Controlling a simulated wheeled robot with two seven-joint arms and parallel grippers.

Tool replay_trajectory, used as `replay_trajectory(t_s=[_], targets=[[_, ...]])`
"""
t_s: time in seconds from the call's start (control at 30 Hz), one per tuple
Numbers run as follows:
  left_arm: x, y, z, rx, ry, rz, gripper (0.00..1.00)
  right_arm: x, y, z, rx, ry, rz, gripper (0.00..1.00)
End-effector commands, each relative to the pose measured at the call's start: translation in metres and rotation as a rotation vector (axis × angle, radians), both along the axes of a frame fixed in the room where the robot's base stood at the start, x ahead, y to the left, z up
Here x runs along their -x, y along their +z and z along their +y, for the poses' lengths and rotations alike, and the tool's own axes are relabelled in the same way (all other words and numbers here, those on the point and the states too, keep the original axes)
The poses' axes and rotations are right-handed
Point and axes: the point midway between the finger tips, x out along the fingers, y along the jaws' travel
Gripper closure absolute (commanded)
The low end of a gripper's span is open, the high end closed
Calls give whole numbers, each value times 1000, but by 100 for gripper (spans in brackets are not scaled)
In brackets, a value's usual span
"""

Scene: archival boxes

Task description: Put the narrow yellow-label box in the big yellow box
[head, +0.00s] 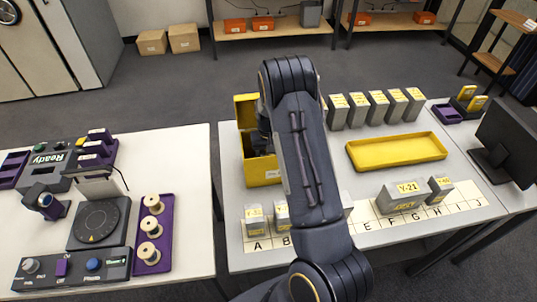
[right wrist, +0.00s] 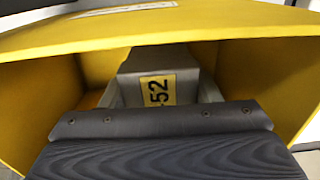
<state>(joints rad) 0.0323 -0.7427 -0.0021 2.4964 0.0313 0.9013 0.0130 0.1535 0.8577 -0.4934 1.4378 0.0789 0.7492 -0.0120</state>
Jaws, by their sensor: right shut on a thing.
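The big yellow box (head: 263,172) stands open at the left of the right-hand table, partly hidden by my right arm. My right gripper (head: 259,143) reaches into it. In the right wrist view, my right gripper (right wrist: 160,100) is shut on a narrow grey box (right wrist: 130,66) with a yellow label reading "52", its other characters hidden. This narrow box is inside the yellow box, between its yellow walls (right wrist: 250,75). I cannot tell whether it touches the floor of the box. My left gripper is not in view.
Several grey boxes (head: 338,112) stand in a row at the back. A yellow tray (head: 397,151) lies in front of them. More grey boxes, including Y-21 (head: 401,199), stand on a lettered strip (head: 373,224) at the front. A monitor (head: 507,140) stands at the right.

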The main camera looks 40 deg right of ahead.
Motion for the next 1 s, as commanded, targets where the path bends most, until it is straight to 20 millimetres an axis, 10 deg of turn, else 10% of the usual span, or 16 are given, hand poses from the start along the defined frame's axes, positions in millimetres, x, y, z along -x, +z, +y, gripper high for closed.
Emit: replay_trajectory(t_s=[0.4, 0.43, 0.6, 1.0], targets=[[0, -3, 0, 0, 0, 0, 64, 0, -12, 0, 0, 0, -2, 73], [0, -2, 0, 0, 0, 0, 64, 0, -11, 0, 0, 0, -1, 41], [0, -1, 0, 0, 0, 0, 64, 0, -10, 0, 0, 0, -1, 22], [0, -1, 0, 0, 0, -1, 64, -1, 1, 0, 2, 0, -6, 22]])
